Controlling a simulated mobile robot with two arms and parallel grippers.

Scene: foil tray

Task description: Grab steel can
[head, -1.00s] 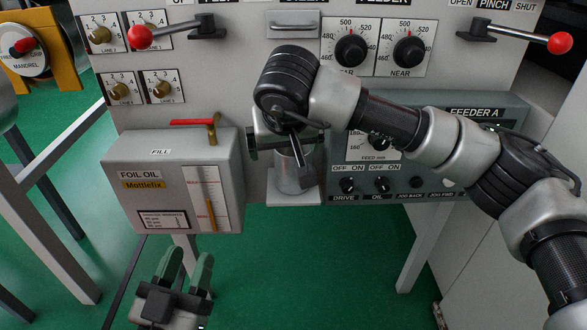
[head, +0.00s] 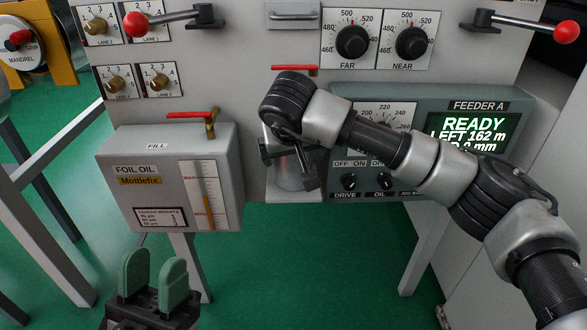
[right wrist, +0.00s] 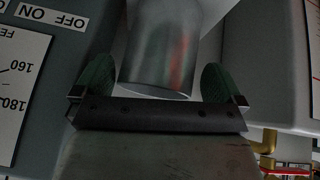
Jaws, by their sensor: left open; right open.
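The steel can (head: 291,180) is a bare metal cylinder on a small light shelf at the front of the machine. My right gripper (head: 288,158) is at the can, and its wrist hides the can's upper part in the head view. In the right wrist view the can (right wrist: 160,50) stands between the two green finger pads of the open right gripper (right wrist: 158,82). A gap shows on each side near the fingertips. My left gripper (head: 154,275) is open and empty at the lower left, its green fingers pointing up, apart from the can.
A grey foil oil box (head: 150,160) with a red-handled valve (head: 193,115) is left of the can. The Feeder A panel (head: 420,108) is close on the right. A second red handle (head: 294,68) shows behind my right wrist. Green floor (head: 300,270) lies open below.

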